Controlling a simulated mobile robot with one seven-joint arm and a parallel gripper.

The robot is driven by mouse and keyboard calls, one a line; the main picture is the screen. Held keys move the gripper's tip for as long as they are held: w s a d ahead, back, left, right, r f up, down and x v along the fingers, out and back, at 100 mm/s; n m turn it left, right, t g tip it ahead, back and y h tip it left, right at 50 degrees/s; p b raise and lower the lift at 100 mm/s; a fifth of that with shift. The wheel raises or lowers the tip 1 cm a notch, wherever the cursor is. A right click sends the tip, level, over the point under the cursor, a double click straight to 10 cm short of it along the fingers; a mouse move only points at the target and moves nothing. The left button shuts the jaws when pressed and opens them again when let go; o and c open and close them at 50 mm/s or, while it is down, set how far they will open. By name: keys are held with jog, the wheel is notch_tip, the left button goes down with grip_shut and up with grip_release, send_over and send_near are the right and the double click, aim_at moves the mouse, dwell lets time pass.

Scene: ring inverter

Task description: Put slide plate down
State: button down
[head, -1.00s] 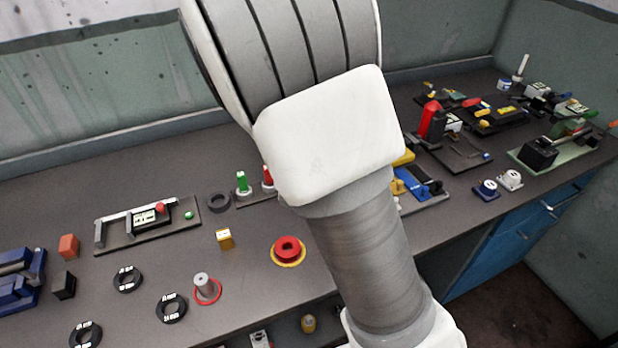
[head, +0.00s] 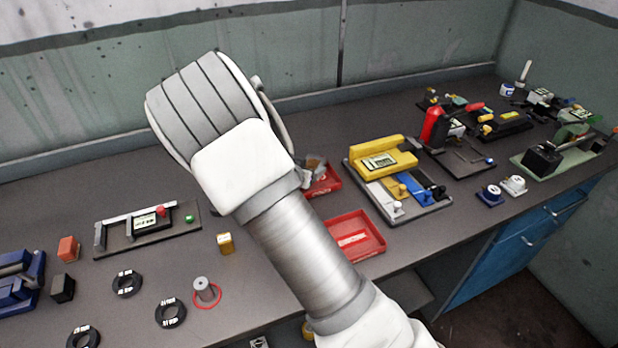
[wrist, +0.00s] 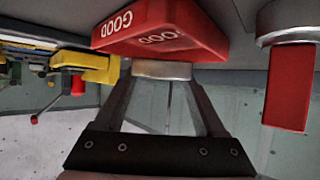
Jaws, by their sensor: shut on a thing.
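In the wrist view, which looks upside down, my gripper (wrist: 162,84) is shut on a silver, round-edged metal piece (wrist: 162,69). Only its rim shows, so I cannot tell for sure that it is the slide plate. A red tray marked GOOD (wrist: 165,28) lies just beyond the piece; I cannot tell whether they touch. In the head view my arm hides the gripper and most of the held piece. Two red trays, the rear one (head: 327,181) and the front one (head: 354,236), lie right of my arm.
A yellow device (head: 382,157) on a grey base stands right of the trays. A black fixture (head: 147,225), a yellow block (head: 225,243), black rings (head: 127,284) and a grey post (head: 204,288) are on the left. Bare bench shows behind my arm.

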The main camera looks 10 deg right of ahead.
jog(key=shift+f, duration=1.55)
jog(key=shift+b, duration=0.3)
jog(key=shift+f, duration=0.2)
jog(key=shift+c, duration=1.3)
grip_release()
